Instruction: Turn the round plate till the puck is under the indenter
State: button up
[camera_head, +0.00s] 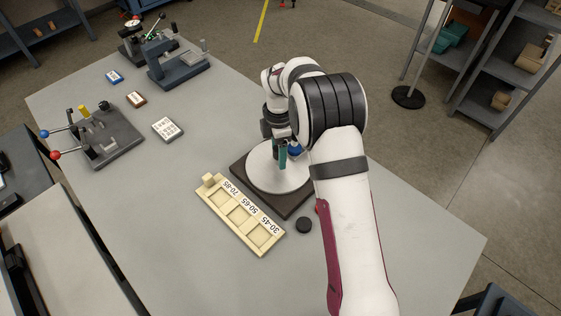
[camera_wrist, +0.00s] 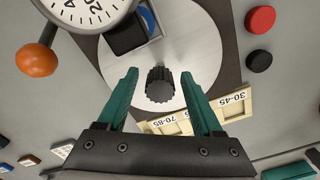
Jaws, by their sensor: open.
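The round plate (camera_head: 262,182) is pale metal on a dark square base (camera_head: 287,207). It also shows in the wrist view (camera_wrist: 198,62), with a black ribbed knob (camera_wrist: 160,85) standing on it. My gripper (camera_wrist: 160,78) is open over the plate, its teal fingers on either side of the knob with gaps. A gauge with a white dial (camera_wrist: 90,10) and an orange ball lever (camera_wrist: 38,58) overhangs the plate's far left. A dark block with a blue part (camera_wrist: 147,20) is near the gauge. I cannot make out the indenter tip or a puck on the plate.
Other fixtures (camera_head: 105,140) stand left.

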jog(key=shift+r, duration=2.75)
